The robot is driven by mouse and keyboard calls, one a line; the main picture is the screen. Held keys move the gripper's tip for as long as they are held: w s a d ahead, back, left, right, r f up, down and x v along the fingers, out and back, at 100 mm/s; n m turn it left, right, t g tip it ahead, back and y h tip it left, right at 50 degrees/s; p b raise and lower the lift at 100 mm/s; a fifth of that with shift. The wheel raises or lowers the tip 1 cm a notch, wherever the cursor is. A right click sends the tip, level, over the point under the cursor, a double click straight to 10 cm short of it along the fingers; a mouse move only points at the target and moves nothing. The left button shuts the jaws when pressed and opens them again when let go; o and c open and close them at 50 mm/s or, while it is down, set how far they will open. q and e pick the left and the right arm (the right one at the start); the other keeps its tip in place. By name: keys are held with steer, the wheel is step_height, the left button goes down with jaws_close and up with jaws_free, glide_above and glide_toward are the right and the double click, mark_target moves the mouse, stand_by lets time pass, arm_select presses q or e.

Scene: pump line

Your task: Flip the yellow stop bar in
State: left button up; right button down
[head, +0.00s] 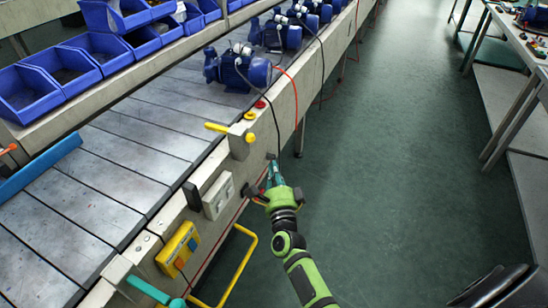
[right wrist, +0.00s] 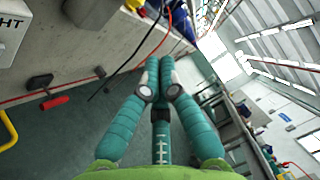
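The yellow stop bar (head: 216,128) sits on a pale block on the near side rail of the conveyor. It points left, with its tip over the belt edge, and a yellow knob shows on the block's side. My right gripper (head: 272,165) is below and right of it in the head view, outside the rail and apart from the bar. In the right wrist view its teal fingers (right wrist: 159,62) come together at the tips with nothing between them. A small yellow patch at the top of that view may be part of the bar.
Blue pumps (head: 238,70) stand on the conveyor. A red cable (head: 294,95) hangs over the rail beyond the gripper. The green floor (head: 400,170) is clear.

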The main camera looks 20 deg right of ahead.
steer(key=s+a+f+n+g+y+p, duration=0.1)
steer(key=s+a+f+n+g+y, duration=0.15)
steer(key=s+f+n, duration=0.45)
steer(key=s+a+f+n+g+y, duration=0.2)
steer(key=s+a+f+g, duration=0.15)
steer(key=f, duration=0.75)
steer(key=s+a+f+n+g+y+p, duration=0.1)
steer(key=s+a+f+n+g+y, duration=0.15)
steer(key=s+f+n, duration=0.5)
arm_select(q)
steer(key=w+r, duration=0.1)
steer(key=w+a+r+p, duration=0.1)
steer(key=r, duration=0.1)
steer(key=shift+w+r, duration=0.2)
steer(key=shift+w, duration=0.05)
arm_select(e)
steer(key=s+d+f+n+g, duration=0.1)
steer(key=s+f+n+g, duration=0.2)
steer(key=s, duration=0.7)
steer(key=s+d+f+n+g+h, duration=0.1)
steer(key=s+d+f+n+g, duration=0.1)
steer(key=s+f, duration=0.6)
steer(key=s+d+f+n+g, duration=0.2)
steer(key=s+f+n+g, duration=0.2)
steer(key=s, duration=1)
step_height(320, 180, down, 2)
steer(key=shift+d+f+h, duration=0.1)
steer(key=shift+d+h, duration=0.05)
steer(key=shift+h, duration=0.15)
steer(key=shift+w, duration=0.1)
